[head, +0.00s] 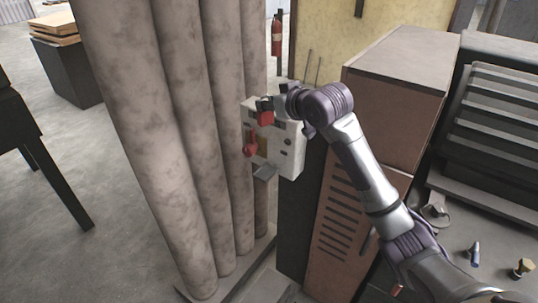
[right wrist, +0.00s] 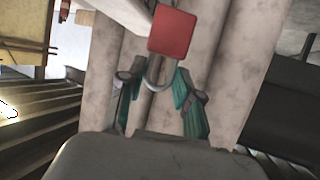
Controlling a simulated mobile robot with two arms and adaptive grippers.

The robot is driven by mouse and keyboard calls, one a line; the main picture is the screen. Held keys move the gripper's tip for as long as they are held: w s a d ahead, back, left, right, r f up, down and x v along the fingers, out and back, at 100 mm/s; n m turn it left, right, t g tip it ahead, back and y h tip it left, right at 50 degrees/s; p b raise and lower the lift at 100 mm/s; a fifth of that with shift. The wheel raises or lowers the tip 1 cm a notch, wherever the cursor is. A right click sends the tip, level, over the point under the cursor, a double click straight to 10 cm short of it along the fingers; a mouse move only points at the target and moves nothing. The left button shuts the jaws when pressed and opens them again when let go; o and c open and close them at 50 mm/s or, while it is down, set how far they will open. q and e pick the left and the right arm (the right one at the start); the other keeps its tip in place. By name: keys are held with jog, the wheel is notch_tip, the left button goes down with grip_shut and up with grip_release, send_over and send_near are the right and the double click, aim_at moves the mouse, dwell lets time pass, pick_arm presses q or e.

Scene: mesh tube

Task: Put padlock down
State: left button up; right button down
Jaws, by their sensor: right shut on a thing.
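A red padlock (right wrist: 172,32) with a metal shackle (right wrist: 160,84) shows in the right wrist view. My right gripper (right wrist: 158,92) is shut on it, with the teal fingers at either side of the shackle. In the head view the red padlock (head: 266,118) is at the tip of my right gripper (head: 272,106), in front of a pale box (head: 288,150). I cannot tell whether the padlock touches the box. My left gripper is not in view.
A red handle (head: 250,146) is on the box's left side. Tall mottled columns (head: 165,130) stand left of it. A brown vented cabinet (head: 400,100) stands to the right. Small items, including a blue-tipped one (head: 474,254), lie on the surface at lower right.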

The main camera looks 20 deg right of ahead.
notch_tip(320, 180, down, 18)
jog(key=p, duration=0.3)
jog(key=shift+w+r, duration=0.15)
jog(key=shift+r, duration=0.1)
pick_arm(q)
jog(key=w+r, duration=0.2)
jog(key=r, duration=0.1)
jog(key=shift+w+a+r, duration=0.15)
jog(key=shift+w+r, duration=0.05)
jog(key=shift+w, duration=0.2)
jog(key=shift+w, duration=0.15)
pick_arm(e)
jog(key=c, duration=1.1)
grip_release()
pick_arm(q)
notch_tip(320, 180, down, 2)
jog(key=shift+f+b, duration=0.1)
jog(key=shift+b, duration=0.95)
pick_arm(e)
jog(key=v, duration=1.2)
jog(key=shift+r, duration=0.15)
